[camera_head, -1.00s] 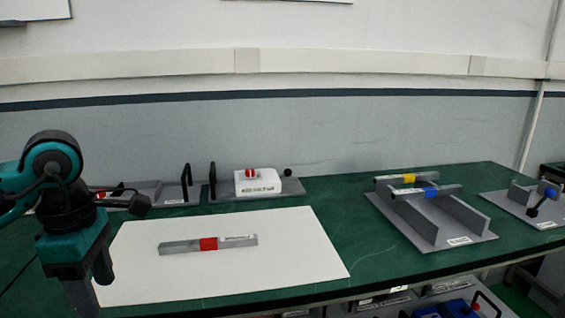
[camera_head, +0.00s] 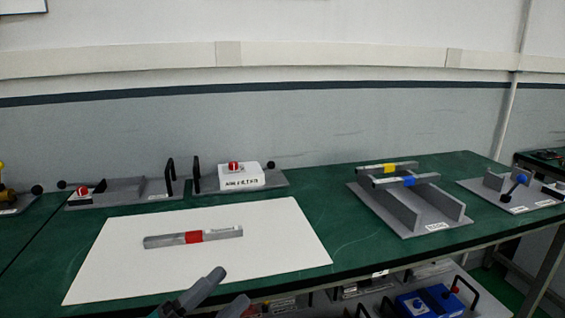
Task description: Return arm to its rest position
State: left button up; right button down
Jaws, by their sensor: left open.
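My left gripper (camera_head: 229,287) shows at the bottom edge of the head view, with its two grey fingers apart and nothing between them. The rest of that arm is out of view. A grey bar with a red band (camera_head: 193,237) lies on the white sheet (camera_head: 280,235), beyond the gripper and apart from it. My right gripper is not in view.
The green table (camera_head: 340,226) holds a rack with a yellow-banded bar (camera_head: 389,168) and a blue-banded bar (camera_head: 408,181) at the right. A white box with a red knob (camera_head: 242,178) stands at the back. A lower shelf holds a blue device (camera_head: 428,301).

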pick_arm(q)
jog(key=a+f+n+t+y, duration=0.2)
jog(key=a+f+n+y, duration=0.3)
jog(key=f+n+y, duration=0.6)
jog(key=s+a+f+n+g+y, duration=0.1)
jog(key=s+f+n+g, duration=0.2)
jog(key=f, duration=0.5)
jog(key=s+a+f+n+g+y, duration=0.2)
jog(key=s+f+n+g, duration=0.1)
jog(key=s+f+n, duration=0.3)
notch_tip(320, 180, down, 2)
jog(key=shift+s+a+f, duration=0.15)
jog(key=shift+s+a, duration=0.15)
jog(key=shift+s, duration=0.95)
